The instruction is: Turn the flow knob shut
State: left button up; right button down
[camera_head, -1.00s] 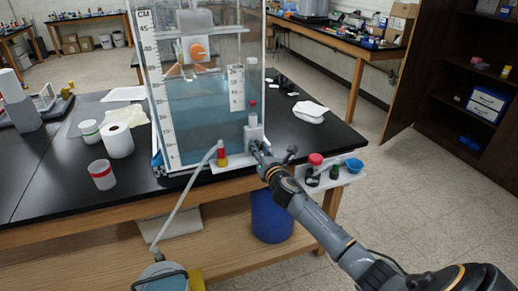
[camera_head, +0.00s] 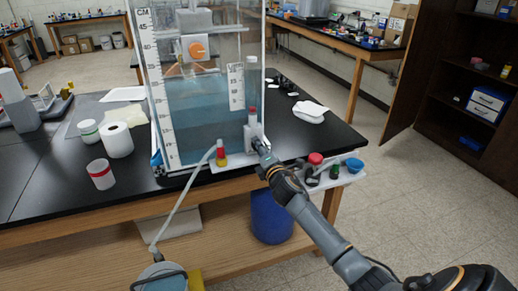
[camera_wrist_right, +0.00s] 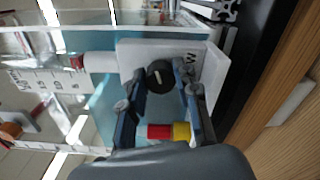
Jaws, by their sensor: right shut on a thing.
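The flow knob (camera_wrist_right: 160,76) is a small black round knob with a pale line across it, on a white block (camera_wrist_right: 212,75) at the tank's lower right corner. The block also shows in the head view (camera_head: 252,132). The water tank (camera_head: 200,115) is clear with blue water. My right gripper (camera_wrist_right: 157,80) has one finger on each side of the knob and is shut on it. In the head view, my right gripper (camera_head: 260,145) reaches the block and hides the knob. My left gripper is in neither view now.
A red and yellow fitting (camera_head: 221,153) with a hose stands left of the block, leading to a bucket (camera_head: 162,278).

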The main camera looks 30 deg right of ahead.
jog(key=shift+m, duration=1.9)
jog(key=shift+f, duration=0.1)
jog(key=c, duration=1)
grip_release()
jog(key=v, duration=1.2)
jog(key=shift+s+d, duration=0.1)
